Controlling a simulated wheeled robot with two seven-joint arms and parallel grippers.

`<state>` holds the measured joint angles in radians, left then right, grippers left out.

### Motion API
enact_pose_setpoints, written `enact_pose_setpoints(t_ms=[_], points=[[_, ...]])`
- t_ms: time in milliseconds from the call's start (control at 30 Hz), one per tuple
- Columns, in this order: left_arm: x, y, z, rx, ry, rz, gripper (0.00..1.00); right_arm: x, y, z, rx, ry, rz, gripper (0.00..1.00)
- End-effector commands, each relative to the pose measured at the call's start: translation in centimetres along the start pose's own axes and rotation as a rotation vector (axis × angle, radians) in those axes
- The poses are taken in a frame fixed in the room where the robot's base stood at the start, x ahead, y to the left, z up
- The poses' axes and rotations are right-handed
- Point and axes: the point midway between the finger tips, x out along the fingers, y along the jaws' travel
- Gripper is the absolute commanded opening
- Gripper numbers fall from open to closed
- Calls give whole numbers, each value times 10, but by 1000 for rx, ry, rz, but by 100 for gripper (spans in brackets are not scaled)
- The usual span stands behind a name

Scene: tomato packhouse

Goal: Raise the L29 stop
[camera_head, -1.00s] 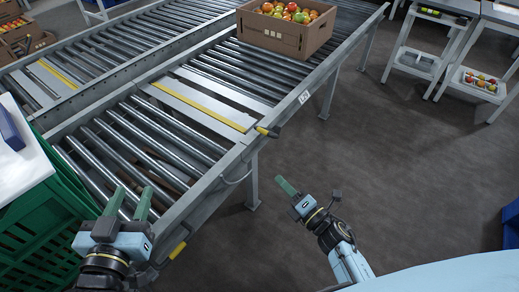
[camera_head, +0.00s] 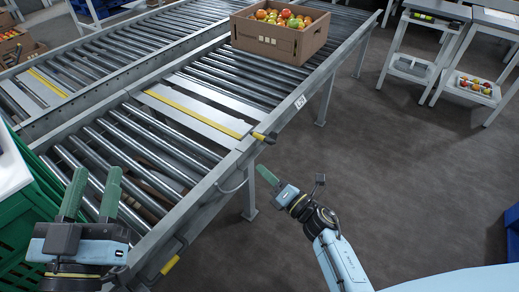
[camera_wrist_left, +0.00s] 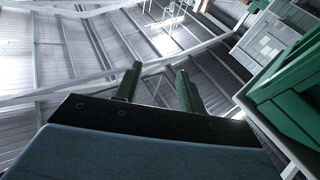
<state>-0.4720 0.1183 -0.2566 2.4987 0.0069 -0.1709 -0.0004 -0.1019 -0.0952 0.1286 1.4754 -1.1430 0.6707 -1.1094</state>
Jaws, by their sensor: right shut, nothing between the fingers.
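On the near conveyor, a flat plate with a yellow strip (camera_head: 198,112) lies across the rollers. A yellow-and-black lever (camera_head: 264,137) sticks out from the side rail beside it. A second yellow-tipped lever (camera_head: 170,265) is lower on the same rail. A small white label (camera_head: 300,102) is on the rail; its text is too small to read. My left gripper (camera_head: 91,190) is open and empty above the rollers' near end; its spread fingers also show in the left wrist view (camera_wrist_left: 158,84). My right gripper (camera_head: 266,175) is shut and empty, beside the conveyor, just below the first lever in the picture.
A cardboard crate (camera_head: 270,39) of tomatoes stands on the near conveyor's far part. A green crate (camera_head: 22,235) is at the left, close to my left gripper. A second conveyor (camera_head: 110,55) runs behind. Shelved tables (camera_head: 450,78) stand at the right. The floor (camera_head: 400,170) between is clear.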

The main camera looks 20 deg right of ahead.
Motion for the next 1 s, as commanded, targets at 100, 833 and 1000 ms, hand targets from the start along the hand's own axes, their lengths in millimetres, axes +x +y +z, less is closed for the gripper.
enact_pose_setpoints(t_ms=[100,833,1000], points=[[-1,4,-17,-7,120,9,40,22,-1,0,1,-2,3,0],[-5,5,-36,-10,266,13,40,61,0,39,2,-1,0,0],[-5,5,-36,-10,265,13,40,61,0,39,2,-1,0,0]])
